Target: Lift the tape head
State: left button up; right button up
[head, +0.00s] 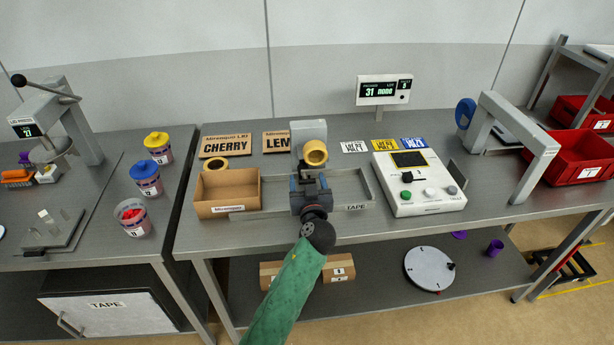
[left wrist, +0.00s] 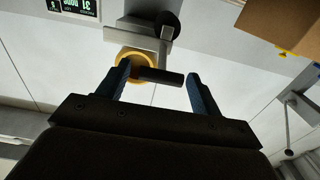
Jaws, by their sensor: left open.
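The tape head (head: 309,133) is a light grey block with a yellow tape roll (head: 315,152), standing at the back of the tape tray. In the left wrist view the tape head (left wrist: 140,42) shows with the yellow roll, a black round knob and a dark bar (left wrist: 161,76). My left gripper (head: 309,180) is open in front of the tape head, over the tray. In the left wrist view its blue fingers (left wrist: 158,74) appear on either side of the dark bar, with gaps; I cannot tell the depth. My right gripper is not in view.
An open cardboard box (head: 228,194) stands left of my gripper in the grey tray labelled TAPE (head: 356,208). A white control box (head: 418,184) stands to the right. CHERRY and LEN signs (head: 226,145) lie behind. A display (head: 384,90) stands at the back.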

pick_arm(q)
jog(key=shift+w, duration=0.4)
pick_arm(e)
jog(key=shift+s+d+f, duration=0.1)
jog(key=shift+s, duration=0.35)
